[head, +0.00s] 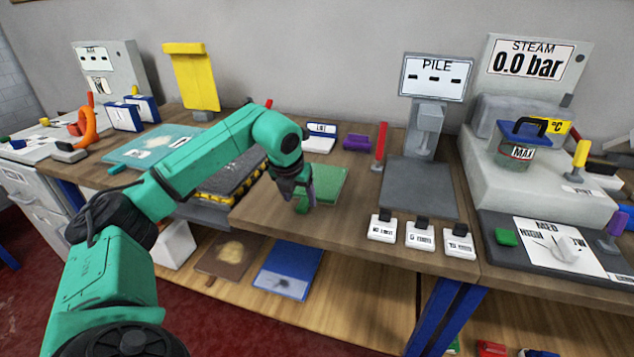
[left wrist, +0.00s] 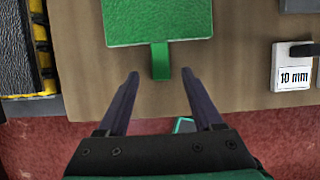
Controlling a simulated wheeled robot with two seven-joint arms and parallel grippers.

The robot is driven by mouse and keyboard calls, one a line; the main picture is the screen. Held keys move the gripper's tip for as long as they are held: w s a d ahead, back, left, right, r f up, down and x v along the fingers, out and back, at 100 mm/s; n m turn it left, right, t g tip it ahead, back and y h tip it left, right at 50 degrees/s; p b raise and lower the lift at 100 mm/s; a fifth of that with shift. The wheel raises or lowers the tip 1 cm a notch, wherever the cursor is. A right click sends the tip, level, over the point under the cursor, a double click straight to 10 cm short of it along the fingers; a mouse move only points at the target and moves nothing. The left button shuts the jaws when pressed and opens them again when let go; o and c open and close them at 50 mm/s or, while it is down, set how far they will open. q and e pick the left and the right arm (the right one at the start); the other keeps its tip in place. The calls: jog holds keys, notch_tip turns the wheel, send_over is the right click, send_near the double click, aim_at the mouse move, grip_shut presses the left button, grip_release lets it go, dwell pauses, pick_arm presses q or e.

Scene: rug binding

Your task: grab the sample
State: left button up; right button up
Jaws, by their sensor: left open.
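A flat green sample (head: 332,182) with a short tab lies on the wooden bench top. In the left wrist view the green sample (left wrist: 158,20) is at the top, and its narrow green tab (left wrist: 160,60) points toward my gripper. My left gripper (head: 304,198) is over the near edge of the sample. In the left wrist view the jaws of my left gripper (left wrist: 160,75) are open and empty, one finger on each side of the tab's line. The tab's end is about level with the fingertips. The gripper hides part of the sample in the head view. My right gripper is not in view.
A dark stack with yellow-black striped edges (head: 247,172) lies left of the sample. A grey pile gauge (head: 420,188) and small white labelled blocks (head: 381,227) stand to the right. A brown piece (head: 222,260) and a blue piece (head: 288,268) lie on the lower shelf.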

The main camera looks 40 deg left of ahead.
pick_arm(q)
jog(key=shift+x, duration=1.35)
grip_shut()
jog(key=shift+r, duration=0.1)
